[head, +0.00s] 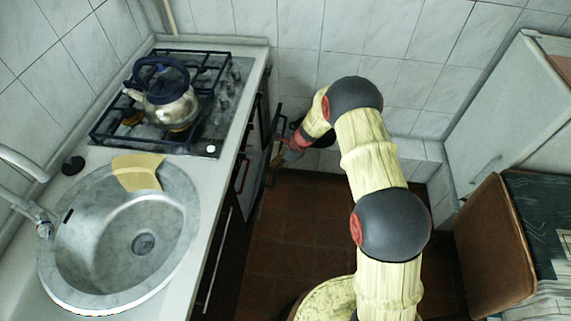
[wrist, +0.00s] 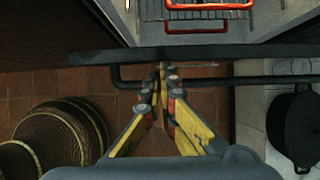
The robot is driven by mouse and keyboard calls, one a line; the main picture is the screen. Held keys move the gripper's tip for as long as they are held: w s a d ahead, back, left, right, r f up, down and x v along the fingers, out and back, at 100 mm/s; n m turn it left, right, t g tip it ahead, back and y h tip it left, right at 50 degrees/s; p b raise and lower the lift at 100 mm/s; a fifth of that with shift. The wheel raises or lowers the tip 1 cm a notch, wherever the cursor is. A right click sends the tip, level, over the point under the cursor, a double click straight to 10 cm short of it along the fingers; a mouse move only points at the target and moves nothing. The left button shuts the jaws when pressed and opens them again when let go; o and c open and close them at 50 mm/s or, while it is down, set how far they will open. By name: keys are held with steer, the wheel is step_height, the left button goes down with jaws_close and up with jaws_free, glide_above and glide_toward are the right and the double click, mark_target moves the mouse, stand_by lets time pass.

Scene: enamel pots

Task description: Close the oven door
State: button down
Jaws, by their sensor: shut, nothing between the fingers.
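The oven door (wrist: 240,51) stands open. In the wrist view it shows nearly edge-on as a dark slab across the picture, with its dark bar handle (wrist: 265,79) on the near side. Beyond it is the oven's light interior with a red-edged rack (wrist: 208,5). My gripper (wrist: 161,69) is shut and empty, its fingertips at the handle and close to the door's outer side. I cannot tell whether they touch. In the head view my gripper (head: 281,154) is low beside the oven front, small and partly unclear.
In the head view a kettle (head: 168,100) stands on the stove (head: 212,134), with a sink (head: 105,235) nearer. A brown chair (head: 492,250) is at right. Tiled floor (head: 285,215) is clear between.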

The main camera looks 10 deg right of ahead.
steer(key=a, duration=0.2)
steer(key=w+a+r+p, duration=0.1)
steer(key=a, duration=0.1)
steer(key=w+a, duration=0.1)
steer(key=a, duration=0.1)
steer(key=shift+a+r, duration=0.1)
steer(key=shift+r, duration=0.3)
